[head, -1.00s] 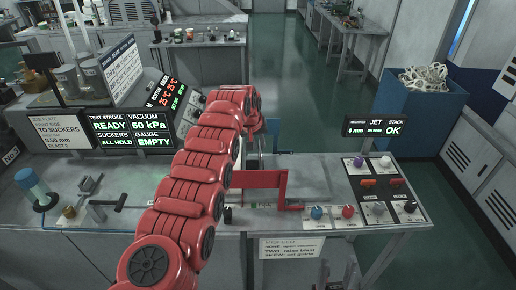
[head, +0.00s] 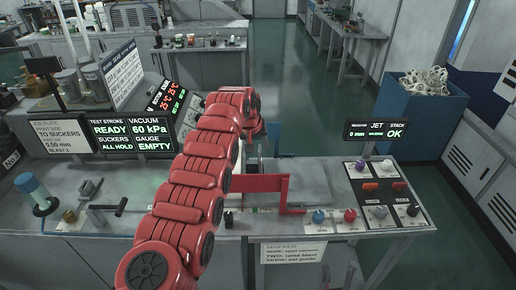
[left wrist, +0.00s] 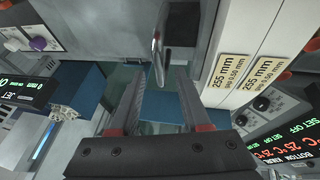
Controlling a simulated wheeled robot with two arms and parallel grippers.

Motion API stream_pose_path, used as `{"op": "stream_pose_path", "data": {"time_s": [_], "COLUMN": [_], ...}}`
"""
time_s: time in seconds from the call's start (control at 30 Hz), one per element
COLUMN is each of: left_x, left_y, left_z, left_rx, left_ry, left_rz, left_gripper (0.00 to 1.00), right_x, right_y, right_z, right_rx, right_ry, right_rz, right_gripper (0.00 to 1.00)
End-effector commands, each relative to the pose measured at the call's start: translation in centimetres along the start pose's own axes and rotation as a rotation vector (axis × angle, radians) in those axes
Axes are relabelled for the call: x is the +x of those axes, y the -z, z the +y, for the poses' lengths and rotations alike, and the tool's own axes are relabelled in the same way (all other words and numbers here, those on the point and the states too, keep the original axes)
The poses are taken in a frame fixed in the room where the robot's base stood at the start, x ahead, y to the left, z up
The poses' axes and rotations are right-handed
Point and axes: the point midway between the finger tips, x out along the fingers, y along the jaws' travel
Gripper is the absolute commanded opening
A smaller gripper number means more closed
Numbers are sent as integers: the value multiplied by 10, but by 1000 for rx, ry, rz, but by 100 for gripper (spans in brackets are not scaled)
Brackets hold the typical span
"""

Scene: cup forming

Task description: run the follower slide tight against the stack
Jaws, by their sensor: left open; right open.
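My left gripper (left wrist: 160,78) is open in the left wrist view. A shiny metal handle (left wrist: 158,48) stands just beyond and between its fingertips; I cannot tell if they touch it. In the head view my red left arm covers most of this gripper and part of the feeder. A red angled bracket (head: 262,183) extends right from behind the arm beside a flat grey plate (head: 306,182). I cannot tell which part is the follower slide, and the stack is not clearly visible. My right gripper is not in view.
A display (head: 375,131) reads STACK OK. Knobs and switches cover a panel (head: 388,203) at the bench's right. A blue bin (head: 415,120) stands behind it. Labels reading 255 mm (left wrist: 228,80) lie right of my left gripper. A blue-topped cylinder (head: 33,188) stands at the bench's left.

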Motion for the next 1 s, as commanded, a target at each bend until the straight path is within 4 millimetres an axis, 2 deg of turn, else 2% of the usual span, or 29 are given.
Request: {"op": "stream_pose_path", "data": {"time_s": [0.03, 0.27, 0.5, 0.63, 0.8, 1.0], "left_x": [3, -14, -79, -112, -151, -168], "left_y": [-1, -5, -2, -3, 0, -1], "left_z": [-1, -2, -1, -1, 0, 0], "left_rx": [1, 1, -1, -1, -1, -1], "left_ry": [-1, -1, 0, 1, 2, 2], "left_rz": [4, 4, 4, 2, 1, -1], "left_gripper": [47, 47, 47, 47, 47, 47], "right_x": [-14, -61, -78, -87, -75, -70], "right_y": [-2, -10, -13, -15, -13, -12], "right_z": [-1, -3, -4, -4, -4, -4], "right_rx": [0, 0, 0, 0, 0, 0], "right_ry": [0, 0, 0, 0, 0, 0], "right_rz": [0, 0, 0, 0, 0, 0], "right_gripper": [50, 50, 50, 50, 50, 50]}}
